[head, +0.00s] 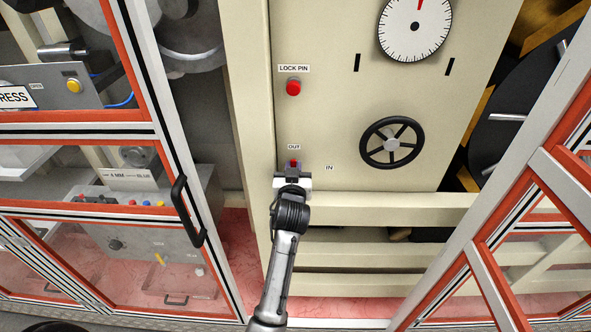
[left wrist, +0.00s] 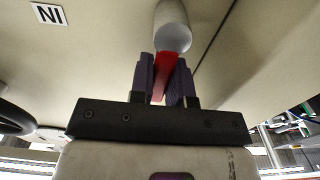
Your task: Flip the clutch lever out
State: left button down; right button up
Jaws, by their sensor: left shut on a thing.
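The red clutch lever (head: 293,162) is on the cream panel, just below the OUT label (head: 294,147) and left of the IN label (head: 329,168). My left gripper (head: 293,174) is at the lever and covers most of it in the head view. In the left wrist view, the purple fingers of my left gripper (left wrist: 165,82) are shut on the red lever (left wrist: 163,72), one on each side. A pale round cylinder (left wrist: 172,28) shows just beyond the lever. My right gripper is not in view.
A red LOCK PIN button (head: 293,87) is above the lever. A black handwheel (head: 391,142) is to the right, below a white dial (head: 414,28). An orange-framed door with a black handle (head: 187,211) stands to the left. A frame post (head: 500,170) stands at right.

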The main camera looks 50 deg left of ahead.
pick_arm(q)
jog(key=c, duration=1.1)
grip_release()
